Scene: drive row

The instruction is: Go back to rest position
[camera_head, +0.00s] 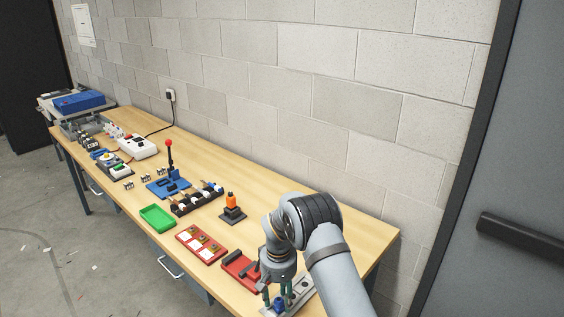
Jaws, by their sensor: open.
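My gripper (278,294) is at the near right end of the wooden workbench (345,233), pointing down. Its fingers are apart, above or around a small blue part (279,303) on a light grey plate (300,291). I cannot tell whether the fingers touch the blue part. My arm covers part of the plate and the bench's right end.
Close left of my gripper is a red fixture (238,268), then a red tray (201,245) and a green tray (157,218). An orange-topped piece (231,203) stands behind. A red-knobbed lever (169,150) rises farther back. A block wall (330,95) runs behind the bench.

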